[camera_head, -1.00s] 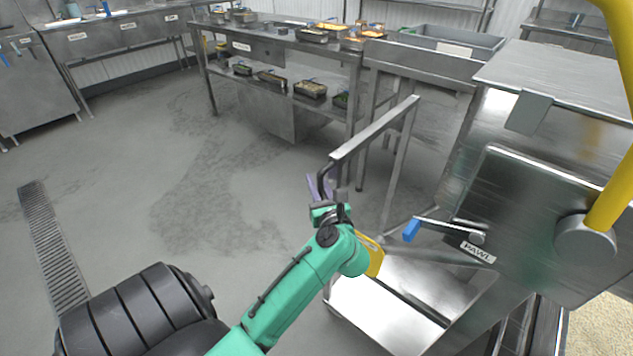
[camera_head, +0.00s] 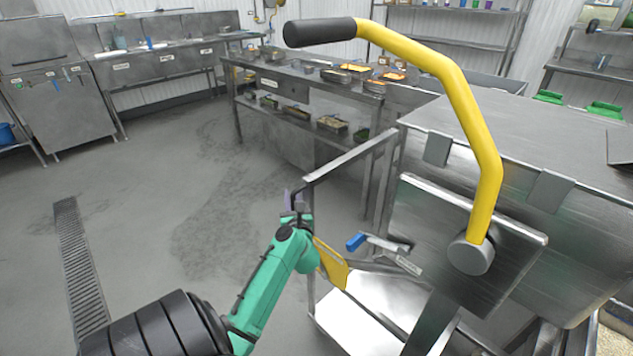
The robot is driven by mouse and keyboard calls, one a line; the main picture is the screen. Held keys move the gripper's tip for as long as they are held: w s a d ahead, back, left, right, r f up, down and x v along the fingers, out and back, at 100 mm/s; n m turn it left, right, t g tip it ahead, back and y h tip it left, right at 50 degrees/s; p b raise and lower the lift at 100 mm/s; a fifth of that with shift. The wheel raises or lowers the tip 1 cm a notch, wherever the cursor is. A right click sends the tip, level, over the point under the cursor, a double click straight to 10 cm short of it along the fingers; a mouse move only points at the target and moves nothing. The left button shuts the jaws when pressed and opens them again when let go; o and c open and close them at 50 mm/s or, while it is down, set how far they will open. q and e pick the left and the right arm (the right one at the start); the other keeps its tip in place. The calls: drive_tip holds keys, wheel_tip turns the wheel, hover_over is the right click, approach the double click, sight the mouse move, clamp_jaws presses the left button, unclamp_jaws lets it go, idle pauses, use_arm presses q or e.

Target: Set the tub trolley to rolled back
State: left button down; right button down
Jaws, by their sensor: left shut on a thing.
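The tub trolley (camera_head: 340,163) is a low steel frame with an upright push rail and a shiny flat deck (camera_head: 372,310). It stands on the floor against the front of a steel machine (camera_head: 500,160). My left gripper (camera_head: 296,198) is shut on the trolley's push handle at the near left end of the rail. The fingers are small and partly hidden by my green wrist. A yellow plate (camera_head: 333,264) shows just right of my wrist, low by the trolley frame. My right gripper is not in view.
A blue-tipped pawl lever (camera_head: 357,241) sticks out above the deck. A yellow crank (camera_head: 478,120) with a black grip rises from the machine's front. A steel table (camera_head: 262,88) with food pans stands behind. Open floor (camera_head: 150,200) lies to the left, with a drain grate (camera_head: 80,270).

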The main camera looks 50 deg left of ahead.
use_arm(q)
drive_tip(key=a, duration=0.3)
drive_tip(key=s+a, duration=0.1)
drive_tip(key=a, duration=0.1)
drive_tip(key=shift+a+f+p, duration=0.2)
drive_tip(key=shift+f+p, duration=0.15)
drive_tip(key=shift+p, duration=0.05)
drive_tip(key=c, duration=1.2)
unclamp_jaws()
drive_tip(key=shift+r, duration=0.1)
drive_tip(key=shift+o, duration=0.6)
drive_tip(key=shift+s+r, duration=0.1)
drive_tip(key=shift+s, duration=0.1)
drive_tip(key=shift+w, duration=0.15)
drive_tip(key=shift+d, duration=0.1)
